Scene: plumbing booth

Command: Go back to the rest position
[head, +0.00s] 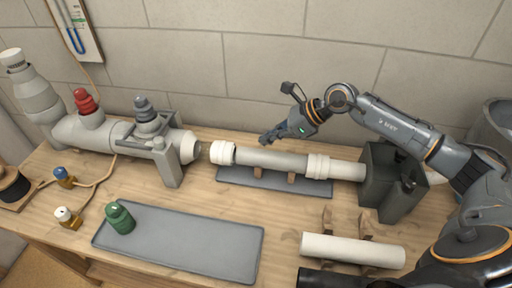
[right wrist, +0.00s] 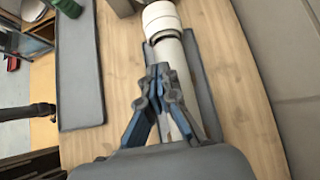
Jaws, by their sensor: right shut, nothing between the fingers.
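My right gripper (head: 266,138) is shut and empty. In the head view it hangs in the air above the white pipe (head: 275,160) at the back of the bench. In the right wrist view the closed fingers (right wrist: 158,78) show in front of the pipe (right wrist: 172,65), without a clear sign of contact. The pipe has white collars and lies on small wooden supports over a grey mat (head: 233,178). Its right end runs into a dark clamp block (head: 390,182). My left gripper is not in view.
A grey pipe assembly with a red cap (head: 86,101) stands at the left. A green fitting (head: 119,218) stands on the front grey mat (head: 200,245). A loose white pipe (head: 350,250) lies on wooden cradles at the front right. The wall (head: 270,60) is close behind the bench.

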